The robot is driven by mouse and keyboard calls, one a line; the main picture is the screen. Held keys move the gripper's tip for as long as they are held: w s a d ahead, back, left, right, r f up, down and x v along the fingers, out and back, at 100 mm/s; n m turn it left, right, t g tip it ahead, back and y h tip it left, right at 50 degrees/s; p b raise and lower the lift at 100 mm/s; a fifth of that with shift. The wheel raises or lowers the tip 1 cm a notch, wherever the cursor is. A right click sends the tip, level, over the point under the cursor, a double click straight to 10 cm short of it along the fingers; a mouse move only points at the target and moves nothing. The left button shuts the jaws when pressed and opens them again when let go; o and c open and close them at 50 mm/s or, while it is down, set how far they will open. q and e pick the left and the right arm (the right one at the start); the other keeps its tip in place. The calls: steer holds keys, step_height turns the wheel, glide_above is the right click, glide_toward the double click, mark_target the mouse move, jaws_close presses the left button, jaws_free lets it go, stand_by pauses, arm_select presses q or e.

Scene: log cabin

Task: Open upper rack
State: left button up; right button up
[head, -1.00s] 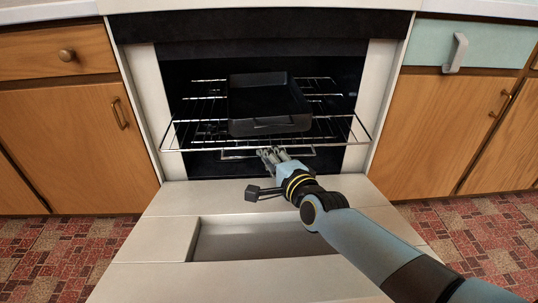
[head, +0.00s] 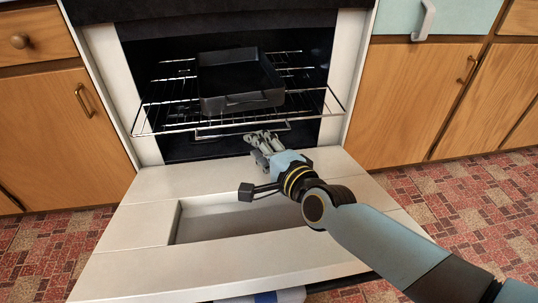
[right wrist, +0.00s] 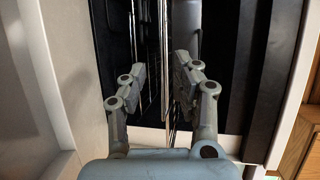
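The upper rack (head: 168,127) is a wire rack in the open oven, its front edge sticking out past the cavity opening. A black pan (head: 240,100) sits on it. A thinner wire bar (head: 220,136) shows just below its front edge. My right gripper (head: 262,138) is just below and in front of the rack's front edge, right of the middle. In the right wrist view its fingers (right wrist: 162,72) are apart, with thin metal bars (right wrist: 166,60) showing in the gap. Contact with the rack cannot be told. My left gripper is not in view.
The oven door (head: 150,215) is folded down flat under my right arm. Wooden cabinets (head: 60,130) stand on both sides, with a pale green drawer (head: 440,18) at the upper right. Red patterned floor (head: 480,215) is clear beside the door.

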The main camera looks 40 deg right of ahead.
steer(key=s, duration=0.3)
steer(key=s+r, duration=0.1)
steer(key=s, duration=0.1)
steer(key=shift+a, duration=0.15)
